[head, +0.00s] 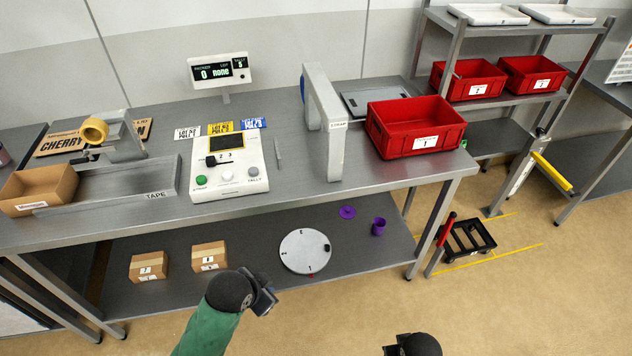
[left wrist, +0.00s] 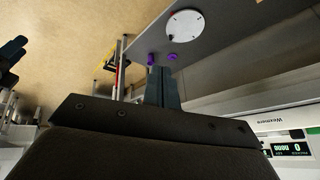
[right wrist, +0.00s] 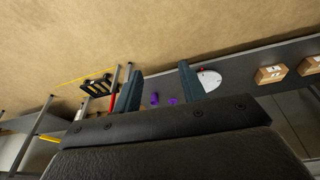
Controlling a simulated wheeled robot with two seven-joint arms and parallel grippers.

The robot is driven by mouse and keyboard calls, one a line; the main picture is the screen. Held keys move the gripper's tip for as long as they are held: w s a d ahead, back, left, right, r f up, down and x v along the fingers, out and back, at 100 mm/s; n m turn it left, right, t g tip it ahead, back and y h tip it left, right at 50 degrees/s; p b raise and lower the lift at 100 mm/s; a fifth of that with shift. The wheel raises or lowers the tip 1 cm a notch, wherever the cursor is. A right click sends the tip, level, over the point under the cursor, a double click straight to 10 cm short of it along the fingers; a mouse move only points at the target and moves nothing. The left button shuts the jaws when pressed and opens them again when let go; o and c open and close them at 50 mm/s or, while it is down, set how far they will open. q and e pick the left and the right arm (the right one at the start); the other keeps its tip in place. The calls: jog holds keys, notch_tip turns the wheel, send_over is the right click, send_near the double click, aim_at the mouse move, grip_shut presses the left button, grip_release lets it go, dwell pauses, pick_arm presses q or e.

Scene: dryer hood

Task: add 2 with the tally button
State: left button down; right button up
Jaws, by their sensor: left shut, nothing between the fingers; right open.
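The white control box (head: 228,165) stands on the workbench with a green button, a white button and a grey button along its front. The grey tally button (head: 253,172) is at the right, above lettering that seems to read TALLY. The display (head: 220,70) behind it reads 0, none and, under the tally heading, what looks like 5. My left gripper (head: 264,294) is in front of the bench, well away from the box; its fingers are together and empty in the left wrist view (left wrist: 163,88). My right gripper (right wrist: 160,86) is open and empty; the head view shows only part of that arm.
A grey arch (head: 328,130) and a red bin (head: 415,127) stand right of the box. A tape station (head: 110,175) and an open carton (head: 38,188) are at left. The lower shelf (head: 240,265) holds cartons, a white disc and purple parts.

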pick_arm(q)
jog(key=w+d+r+m+t+h, duration=0.1)
jog(key=w+d+r+m+h, duration=0.15)
jog(key=w+r+m, duration=0.45)
jog(key=w+d+r+m+h, duration=0.1)
jog(key=w+d+r+m, duration=0.25)
jog(key=w+m, duration=0.65)
pick_arm(e)
jog(key=s+f, duration=0.2)
jog(key=f, duration=1.2)
jog(key=s+f, duration=0.2)
jog(key=f, duration=1.2)
pick_arm(q)
jog(key=w+a+r+m, duration=0.3)
jog(key=w+a+r, duration=0.2)
jog(key=w+a, duration=0.2)
jog(key=w+a+r+m+t+y, duration=0.1)
jog(key=w+a+r+m, duration=0.3)
jog(key=w+a, duration=0.4)
jog(key=shift+w+a+r+m, duration=0.15)
jog(key=shift+w+r+m, duration=0.15)
jog(key=shift+w+r, duration=0.5)
pick_arm(e)
jog(key=s+d+f+g, duration=0.1)
jog(key=s+d+f, duration=0.2)
jog(key=s+f, duration=1.2)
jog(key=shift+f, duration=1.9)
